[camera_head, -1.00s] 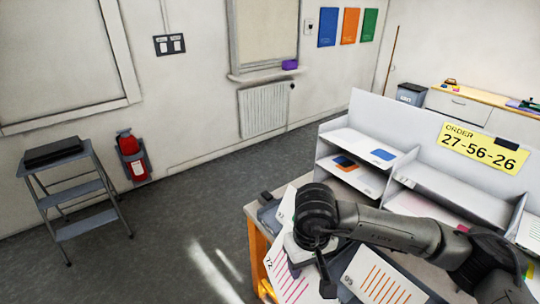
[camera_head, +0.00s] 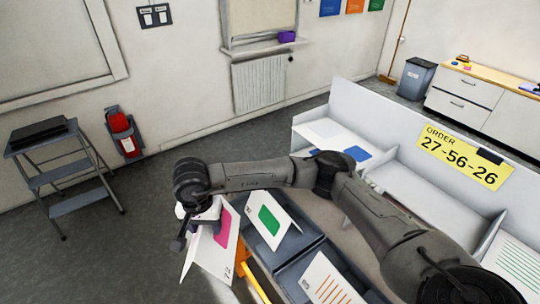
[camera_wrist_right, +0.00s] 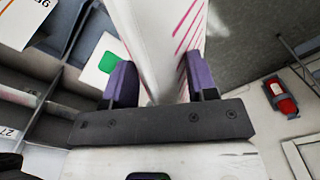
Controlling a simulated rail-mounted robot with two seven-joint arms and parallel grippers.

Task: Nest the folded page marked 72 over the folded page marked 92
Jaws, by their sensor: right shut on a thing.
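The folded page marked 72 (camera_head: 213,257), white with a pink block, hangs from my right gripper (camera_head: 204,214) in the head view, off the table's left end. In the right wrist view the page (camera_wrist_right: 150,40), with pink stripes on one face, is between the purple fingers of my right gripper (camera_wrist_right: 160,85). A folded page with a green block (camera_head: 270,222) stands tented on a grey tray; its number is too small to read surely. A folded page with orange stripes (camera_head: 332,283) stands nearer; its number is also unclear. My left gripper is out of view.
Grey trays (camera_head: 300,262) lie under the standing pages. A white shelf unit (camera_head: 345,108) with a yellow order sign (camera_head: 464,157) stands behind them. Floor left of the table is clear up to the step stool (camera_head: 62,175).

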